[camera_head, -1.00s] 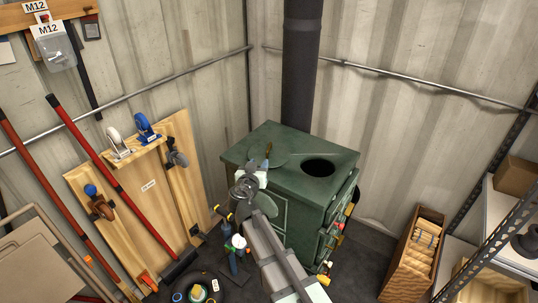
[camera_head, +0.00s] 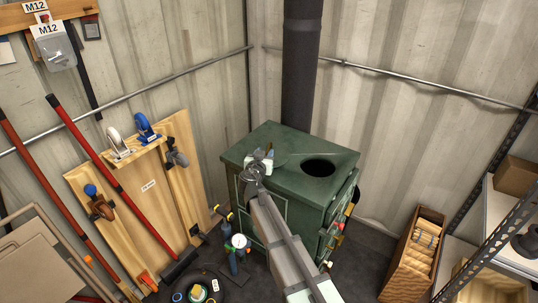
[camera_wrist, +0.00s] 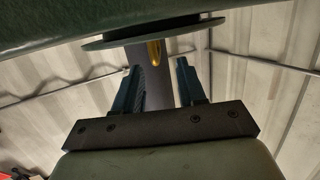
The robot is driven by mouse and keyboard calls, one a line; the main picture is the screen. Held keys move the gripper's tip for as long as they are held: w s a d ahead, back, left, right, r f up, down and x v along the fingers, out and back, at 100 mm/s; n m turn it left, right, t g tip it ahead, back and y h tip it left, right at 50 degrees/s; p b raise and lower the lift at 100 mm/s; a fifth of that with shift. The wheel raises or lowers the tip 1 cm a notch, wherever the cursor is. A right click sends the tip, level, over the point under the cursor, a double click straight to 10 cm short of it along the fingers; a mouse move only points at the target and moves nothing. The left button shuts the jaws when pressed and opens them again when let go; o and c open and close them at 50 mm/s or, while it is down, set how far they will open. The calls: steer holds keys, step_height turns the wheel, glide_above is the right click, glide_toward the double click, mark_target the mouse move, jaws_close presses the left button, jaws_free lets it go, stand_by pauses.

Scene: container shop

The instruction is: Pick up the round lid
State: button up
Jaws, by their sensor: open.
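The round lid (camera_head: 284,159) is a dark green disc lying on top of the green stove (camera_head: 325,205), left of the open round hole (camera_head: 318,167). My gripper (camera_head: 264,153) is over the lid's left part and hides much of it. In the wrist view the picture is upside down: the lid (camera_wrist: 205,25) shows edge-on against the stove top, with a brass-coloured handle (camera_wrist: 155,53) standing from it. My gripper (camera_wrist: 158,66) is open, with its two dark blue fingers apart. The handle appears between the fingertips, just beyond them; contact cannot be told.
A black stove pipe (camera_head: 301,70) rises behind the stove. A wooden board with casters (camera_head: 150,185) leans on the left wall. Shelving (camera_head: 490,215) stands at the right.

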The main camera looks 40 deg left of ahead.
mark_target(268, 149)
steer(key=x, duration=0.5)
steer(key=shift+d, duration=0.2)
jaws_close()
stand_by(1.2)
